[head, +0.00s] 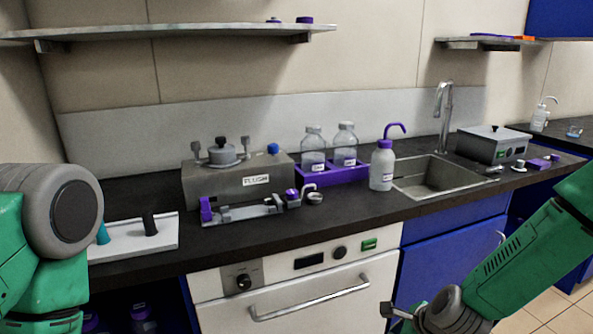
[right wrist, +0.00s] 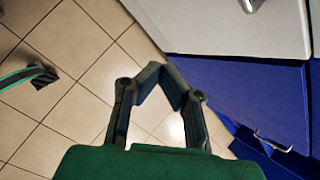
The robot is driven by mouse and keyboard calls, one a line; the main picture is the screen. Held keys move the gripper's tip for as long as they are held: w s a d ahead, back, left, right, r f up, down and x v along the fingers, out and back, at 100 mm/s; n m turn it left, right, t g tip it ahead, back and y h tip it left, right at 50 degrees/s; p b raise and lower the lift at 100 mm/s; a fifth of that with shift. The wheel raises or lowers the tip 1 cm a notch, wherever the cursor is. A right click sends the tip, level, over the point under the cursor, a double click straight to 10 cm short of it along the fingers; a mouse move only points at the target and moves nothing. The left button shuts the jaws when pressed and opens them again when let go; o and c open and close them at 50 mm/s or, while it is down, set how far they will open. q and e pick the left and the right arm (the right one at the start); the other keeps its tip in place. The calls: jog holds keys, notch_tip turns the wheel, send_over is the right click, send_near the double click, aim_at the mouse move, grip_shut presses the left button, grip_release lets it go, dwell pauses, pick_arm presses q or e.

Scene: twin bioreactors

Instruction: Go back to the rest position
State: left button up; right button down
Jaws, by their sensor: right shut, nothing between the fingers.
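My right gripper (right wrist: 170,82) is shut and empty in the right wrist view, above the tiled floor and in front of the blue cabinet. In the head view my right arm reaches down from the right edge, and part of the right gripper (head: 390,312) shows low in front of the cabinet, below the counter's edge. It touches nothing that I can see. My left arm shows at the left edge of the head view, by the counter's left end. The left gripper is out of view.
The dark counter (head: 350,211) holds a grey FLUSH unit (head: 215,185), a purple bottle rack (head: 345,176), a wash bottle (head: 382,168) and a sink (head: 437,178). A white oven (head: 300,300) and blue cabinet (head: 440,250) stand below. The tiled floor (right wrist: 75,105) is mostly free.

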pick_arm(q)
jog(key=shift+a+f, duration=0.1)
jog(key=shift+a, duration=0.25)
pick_arm(e)
jog(key=s+d+f+n+g, duration=0.1)
jog(key=s+f+n+g, duration=0.1)
jog(key=s+n, duration=0.6)
jog(key=s+d+f+n+g+h, duration=0.1)
jog(key=s+f+n, duration=0.2)
jog(key=s+n, duration=0.5)
jog(key=s+d+f+n+g+h, duration=0.1)
jog(key=s+d+f+n+g, duration=0.1)
jog(key=s+n, duration=0.7)
jog(key=shift+s+f+g, duration=0.3)
jog(key=shift+s+f, duration=0.45)
jog(key=shift+s, duration=2.75)
